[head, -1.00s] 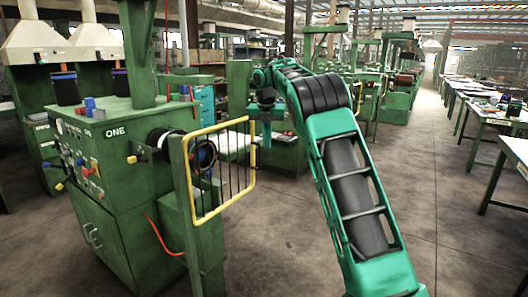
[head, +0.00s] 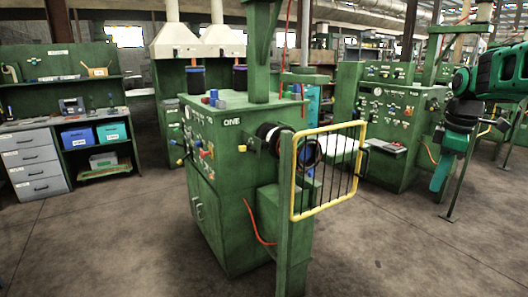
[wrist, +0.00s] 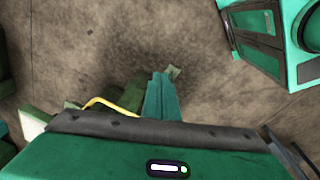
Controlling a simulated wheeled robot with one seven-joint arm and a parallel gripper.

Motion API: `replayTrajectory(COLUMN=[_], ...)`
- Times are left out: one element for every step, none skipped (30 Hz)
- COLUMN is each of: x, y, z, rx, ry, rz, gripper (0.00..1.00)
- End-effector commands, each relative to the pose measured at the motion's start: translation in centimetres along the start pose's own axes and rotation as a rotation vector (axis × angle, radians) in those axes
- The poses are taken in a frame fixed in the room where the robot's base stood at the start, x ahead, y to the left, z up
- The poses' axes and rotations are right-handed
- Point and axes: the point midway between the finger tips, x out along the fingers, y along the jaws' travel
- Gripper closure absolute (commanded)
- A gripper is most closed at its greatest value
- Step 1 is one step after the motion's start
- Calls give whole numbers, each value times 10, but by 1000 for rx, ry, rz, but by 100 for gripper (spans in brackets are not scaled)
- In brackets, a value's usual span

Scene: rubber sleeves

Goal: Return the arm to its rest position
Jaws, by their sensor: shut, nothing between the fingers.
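My arm (head: 500,72) is green and black and enters the head view at the right edge, mostly cut off by the frame. My gripper (head: 437,186) hangs down from it over open floor, right of the yellow-railed machine. In the wrist view my gripper (wrist: 160,76) is a narrow pair of green fingers, shut together with nothing between them. Bare concrete floor (wrist: 90,45) shows below and around the fingertips. My gripper touches nothing that I can see.
A green machine (head: 222,215) marked ONE stands left of centre. Its yellow guard rail (head: 330,211) sticks out to the right, and also shows in the wrist view (wrist: 112,106). A workbench (head: 58,124) stands at far left. The floor in front is clear.

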Motion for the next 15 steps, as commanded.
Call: replayTrajectory(x=[1,3,6,9,11,16,19,23,29,33,38,45,50,55,61], y=[-23,-35,-52,-65,-78,-96,-110,-124,-143,-157,-171,-189,-202,-214,-230], z=[15,23,33,41,49,60,68,75,86,93,100,110,117,123,131], rx=[113,186,283,356,427,524,595,666,760,830,900,988,1051,1111,1184], ry=[1,0,-2,-5,-8,-15,-20,-25,-34,-42,-49,-61,-69,-78,-89], rz=[-9,-14,-20,-25,-30,-36,-40,-42,-47,-49,-51,-52,-52,-51,-50], gripper=[100,100,100,100,100,100,100,100,100,100,100,100,100,100,100])
